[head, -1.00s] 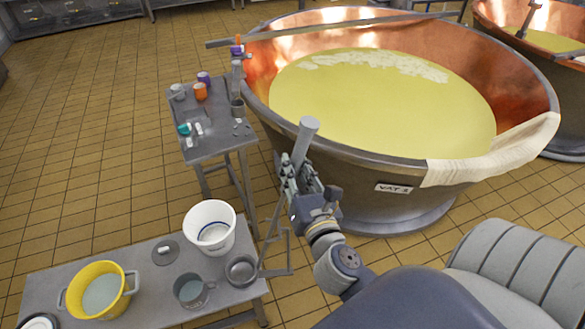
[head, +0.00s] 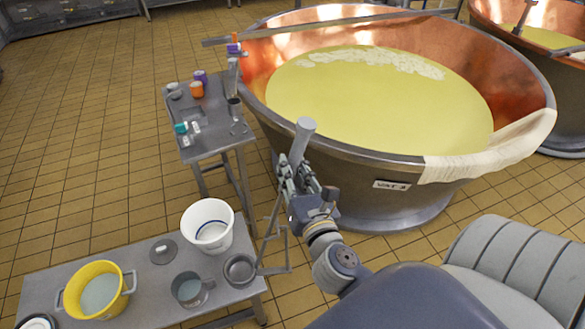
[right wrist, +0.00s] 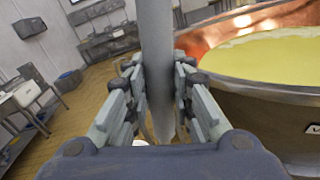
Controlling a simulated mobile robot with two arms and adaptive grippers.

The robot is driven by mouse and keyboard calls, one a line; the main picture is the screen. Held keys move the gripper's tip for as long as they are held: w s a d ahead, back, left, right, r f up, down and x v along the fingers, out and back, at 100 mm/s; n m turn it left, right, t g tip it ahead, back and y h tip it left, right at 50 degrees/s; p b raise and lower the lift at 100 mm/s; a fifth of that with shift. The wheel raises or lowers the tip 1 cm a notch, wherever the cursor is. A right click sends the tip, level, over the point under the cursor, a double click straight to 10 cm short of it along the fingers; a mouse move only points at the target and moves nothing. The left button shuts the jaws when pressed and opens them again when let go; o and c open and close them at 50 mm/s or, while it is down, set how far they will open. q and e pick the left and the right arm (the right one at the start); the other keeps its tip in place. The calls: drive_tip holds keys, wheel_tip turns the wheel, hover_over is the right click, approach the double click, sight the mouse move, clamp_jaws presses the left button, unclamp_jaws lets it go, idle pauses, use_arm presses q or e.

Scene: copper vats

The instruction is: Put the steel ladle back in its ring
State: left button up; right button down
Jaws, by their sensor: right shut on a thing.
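My right gripper (head: 297,172) is shut on a thick grey handle (head: 304,135), which looks like that of the steel ladle. The handle stands nearly upright, leaning a little, in front of the big vat. In the right wrist view the handle (right wrist: 156,60) runs between the two fingers of the gripper (right wrist: 160,95). A thinner rod shows below the gripper in the head view; I cannot tell where it ends or see a ladle bowl clearly. A round steel vessel or ring (head: 240,269) is at the low bench's right end; which ring is the ladle's is unclear. My left gripper is not in view.
The copper vat (head: 345,153) holds yellow liquid; a cloth (head: 490,158) hangs over its rim. A small steel table (head: 215,142) with cups stands left of it. The low bench (head: 140,300) bears a white bucket (head: 208,226), yellow tub (head: 97,288) and steel jug (head: 190,289).

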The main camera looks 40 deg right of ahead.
drive_tip(key=shift+r, duration=0.1)
drive_tip(key=c, duration=1.3)
unclamp_jaws()
drive_tip(key=shift+v, duration=3.95)
